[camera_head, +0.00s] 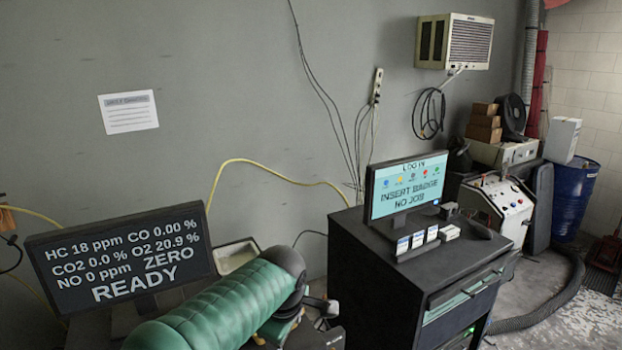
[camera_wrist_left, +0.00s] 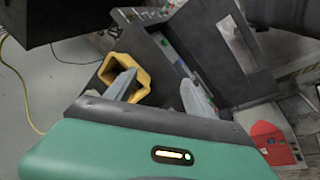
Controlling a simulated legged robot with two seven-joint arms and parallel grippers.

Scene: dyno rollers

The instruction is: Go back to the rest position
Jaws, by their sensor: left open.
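My left arm, with its green padded sleeve (camera_head: 225,305), comes in from the lower left in the head view. In the left wrist view my left gripper (camera_wrist_left: 158,92) is open, with two grey fingers apart and nothing held between them. A yellow ring-shaped part (camera_wrist_left: 144,72) shows right behind one finger; I cannot tell whether they touch. In the head view the gripper is low in the picture, partly hidden by my arm, left of the black cabinet (camera_head: 400,270). My right gripper is not in view.
A monitor (camera_head: 405,187) reading "INSERT BADGE NO JOB" stands on the cabinet. A gas readout screen (camera_head: 122,255) stands at left, close to my arm. A hose (camera_head: 545,305) lies on the floor at right. A red item (camera_wrist_left: 268,140) shows in the wrist view.

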